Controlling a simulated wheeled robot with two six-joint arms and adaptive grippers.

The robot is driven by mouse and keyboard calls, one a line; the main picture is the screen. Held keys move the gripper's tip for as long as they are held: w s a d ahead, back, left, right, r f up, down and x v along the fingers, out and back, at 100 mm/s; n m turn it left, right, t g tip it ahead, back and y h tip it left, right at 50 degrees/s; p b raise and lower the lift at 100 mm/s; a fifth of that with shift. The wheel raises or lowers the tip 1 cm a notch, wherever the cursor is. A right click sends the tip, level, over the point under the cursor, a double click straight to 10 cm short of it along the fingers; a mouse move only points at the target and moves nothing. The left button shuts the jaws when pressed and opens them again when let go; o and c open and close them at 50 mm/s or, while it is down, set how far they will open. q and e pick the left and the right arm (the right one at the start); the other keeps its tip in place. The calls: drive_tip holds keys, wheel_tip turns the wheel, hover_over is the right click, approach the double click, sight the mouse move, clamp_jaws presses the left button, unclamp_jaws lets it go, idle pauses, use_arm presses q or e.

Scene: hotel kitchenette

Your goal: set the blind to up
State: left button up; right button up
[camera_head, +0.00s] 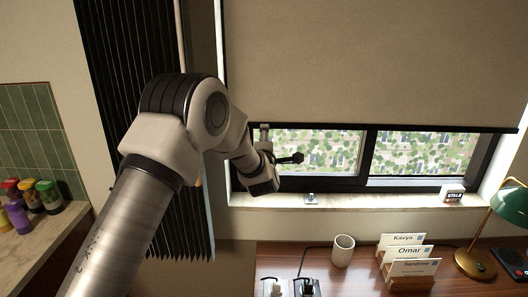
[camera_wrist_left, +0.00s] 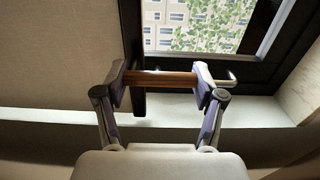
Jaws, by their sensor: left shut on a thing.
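The beige roller blind (camera_head: 370,60) covers the upper part of the window. Its dark bottom bar (camera_head: 440,127) sits above a strip of bare glass, so it is partly lowered. The blind also fills the left of the left wrist view (camera_wrist_left: 55,60). My left gripper (camera_head: 266,178) is at the window's left end, below the bottom bar; its fingers are hard to make out there. In the left wrist view its two fingertips (camera_wrist_left: 160,80) are shut on a brown rod (camera_wrist_left: 160,78) spanning between them. The rod's attachment to the blind is unclear. My right gripper is out of view.
Black pleated curtain (camera_head: 120,60) hangs left of the window, partly behind my arm. The windowsill (camera_head: 370,201) holds small items. Below, the desk (camera_head: 350,275) carries a white cup (camera_head: 342,250), name cards (camera_head: 408,252) and a green lamp (camera_head: 508,210).

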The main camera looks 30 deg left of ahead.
use_arm(q)
wheel_tip(320, 180, up, 16)
drive_tip(key=p, duration=0.3)
drive_tip(key=shift+f, duration=0.2)
wheel_tip(320, 180, up, 21)
drive_tip(key=p, duration=0.9)
drive_tip(key=shift+r, duration=0.1)
wheel_tip(320, 180, up, 11)
drive_tip(key=p, duration=0.1)
drive_tip(key=shift+p, duration=0.3)
drive_tip(key=shift+r, duration=0.8)
drive_tip(key=shift+s, duration=0.1)
drive_tip(key=o, duration=1.5)
drive_tip(key=shift+r, duration=0.1)
drive_tip(key=shift+o, duration=1)
drive_tip(key=shift+w, duration=0.3)
drive_tip(key=v, duration=1.1)
drive_tip(key=shift+s+d+f, duration=0.15)
drive_tip(key=shift+s+f, duration=0.05)
drive_tip(key=shift+f, duration=0.2)
